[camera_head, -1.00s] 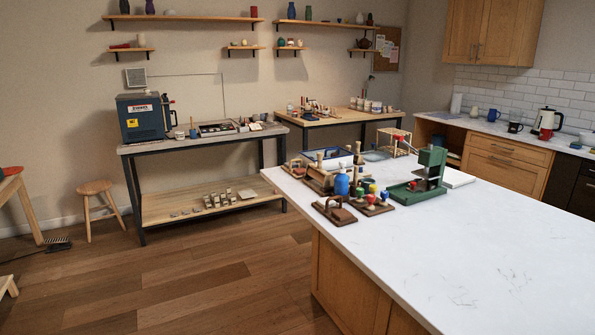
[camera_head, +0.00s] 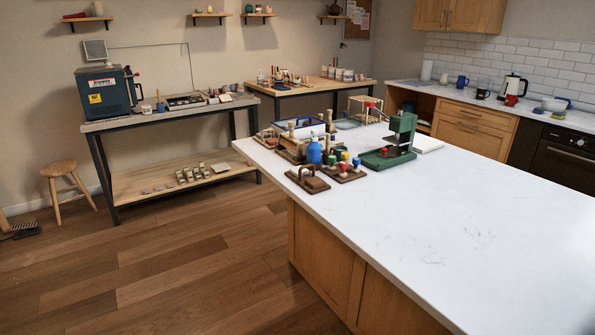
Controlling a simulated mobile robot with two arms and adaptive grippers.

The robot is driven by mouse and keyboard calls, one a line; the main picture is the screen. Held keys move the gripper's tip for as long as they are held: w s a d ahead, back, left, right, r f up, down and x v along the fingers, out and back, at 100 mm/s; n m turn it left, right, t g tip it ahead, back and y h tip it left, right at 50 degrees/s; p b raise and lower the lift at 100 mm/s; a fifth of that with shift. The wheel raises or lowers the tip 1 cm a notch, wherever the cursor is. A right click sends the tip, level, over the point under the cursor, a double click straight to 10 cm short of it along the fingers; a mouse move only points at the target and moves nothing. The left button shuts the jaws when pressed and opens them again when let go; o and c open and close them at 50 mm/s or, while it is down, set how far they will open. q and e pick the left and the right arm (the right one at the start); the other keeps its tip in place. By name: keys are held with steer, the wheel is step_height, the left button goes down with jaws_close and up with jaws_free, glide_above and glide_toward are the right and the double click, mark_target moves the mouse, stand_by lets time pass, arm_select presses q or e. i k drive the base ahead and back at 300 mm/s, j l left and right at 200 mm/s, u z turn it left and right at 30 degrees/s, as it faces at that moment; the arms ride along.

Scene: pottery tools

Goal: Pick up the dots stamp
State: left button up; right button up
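A small wooden rack (camera_head: 345,178) holds several stamps with coloured knobs near the far left corner of the white island. A brown wooden tool with an arched handle (camera_head: 307,179) lies just left of the rack. Neither of my grippers is in view.
A blue bottle (camera_head: 314,153) stands behind the rack, and a green press (camera_head: 393,147) stands to its right. The white island top (camera_head: 450,215) is bare in front and to the right. Wooden floor (camera_head: 180,270) is open left of the island.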

mark_target(343, 165)
steer(key=i+j+z, duration=0.1)
steer(key=i+j, duration=0.15)
steer(key=j, duration=0.15)
steer(key=i+j+z, duration=0.15)
steer(key=j, duration=0.3)
steer(key=i+j+z, duration=0.3)
steer(key=i, duration=0.25)
steer(key=i+j+z, duration=0.3)
steer(key=i, duration=0.25)
steer(key=i+z, duration=0.15)
steer(key=i, duration=0.4)
